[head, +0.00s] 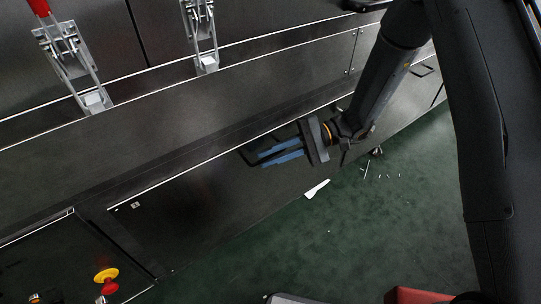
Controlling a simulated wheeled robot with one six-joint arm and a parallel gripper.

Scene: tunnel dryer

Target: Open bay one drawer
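The drawer front (195,205) is a wide dark metal panel low on the machine, below a bright horizontal edge. It looks flush with the machine face. A black bar handle (249,155) shows near the panel's upper edge. My gripper (264,160) reaches in from the right, its two blue fingers pointing left at this handle. The fingertips overlap the handle in the picture. The fingers lie close together, and I cannot tell whether they grip the bar or only sit beside it. The handle's right part is hidden behind the fingers.
Another panel with a black handle (423,70) is at the upper right. Toggle clamps (67,60) stand on the ledge above. A yellow and red emergency button (106,278) is at lower left. The green floor (330,240) has a white scrap (317,189) and small debris.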

